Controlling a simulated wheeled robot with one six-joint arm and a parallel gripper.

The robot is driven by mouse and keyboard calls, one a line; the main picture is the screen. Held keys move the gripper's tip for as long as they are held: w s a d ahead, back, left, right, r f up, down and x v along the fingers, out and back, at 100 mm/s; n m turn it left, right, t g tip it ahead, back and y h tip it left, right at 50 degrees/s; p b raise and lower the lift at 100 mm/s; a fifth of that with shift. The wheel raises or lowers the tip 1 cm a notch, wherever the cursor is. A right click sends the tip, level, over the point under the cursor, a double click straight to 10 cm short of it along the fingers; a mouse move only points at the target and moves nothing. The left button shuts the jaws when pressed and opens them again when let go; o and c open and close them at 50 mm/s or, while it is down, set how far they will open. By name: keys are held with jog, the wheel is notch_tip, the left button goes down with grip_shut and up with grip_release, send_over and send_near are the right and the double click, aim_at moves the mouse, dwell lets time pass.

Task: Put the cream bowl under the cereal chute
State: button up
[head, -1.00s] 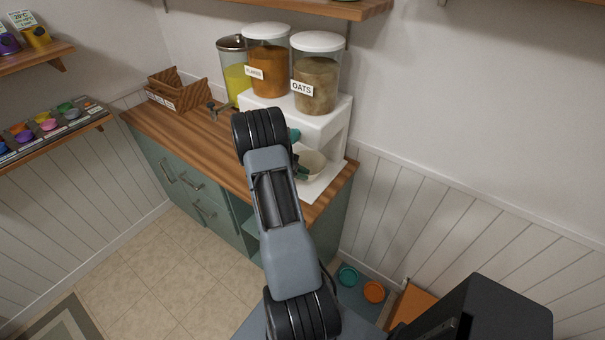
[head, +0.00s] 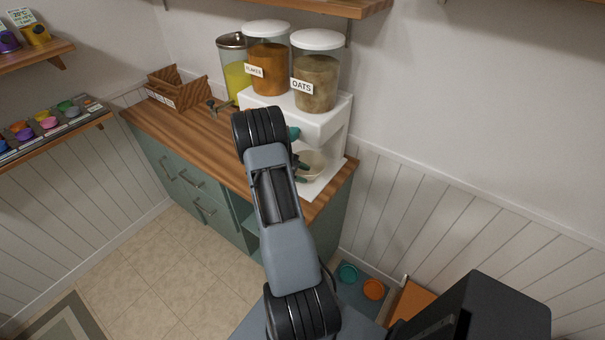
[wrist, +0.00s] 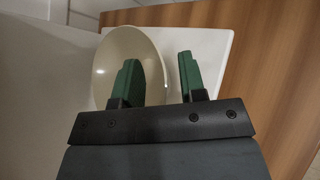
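The cream bowl (head: 315,163) sits on the white base of the cereal dispenser (head: 322,122), below its overhanging upper part. The chute outlet itself is hard to make out; a teal knob (head: 295,133) shows at the dispenser's front. My gripper (wrist: 160,75) is open at the bowl's near side. In the wrist view, one green finger overlaps the inside of the bowl (wrist: 112,55) and the other is outside its right rim, with a gap between rim and outer finger. My arm hides part of the dispenser's front in the head view.
A flakes jar (head: 268,65) and an oats jar (head: 316,75) top the dispenser. Teal and orange bowls (head: 373,289) lie low at right.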

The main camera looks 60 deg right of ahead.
jog(key=w+a+r+t+y+b, duration=0.1)
jog(key=w+a+r, duration=0.3)
jog(key=a+r, duration=0.2)
jog(key=w+a+r+t+b, duration=0.2)
jog(key=w+a+r, duration=0.2)
jog(key=a+r, duration=0.25)
jog(key=s+a+r+t+y, duration=0.2)
jog(key=s+a+t, duration=0.1)
jog(key=a, duration=0.6)
jog(key=s+a+r+m+t+y, duration=0.1)
jog(key=s+a+t, duration=0.3)
jog(key=a, duration=0.4)
jog(key=s+a+r+t+y, duration=0.3)
jog(key=s+a, duration=0.1)
jog(key=a, duration=0.5)
jog(key=shift+a+r, duration=0.25)
jog(key=shift+a, duration=0.05)
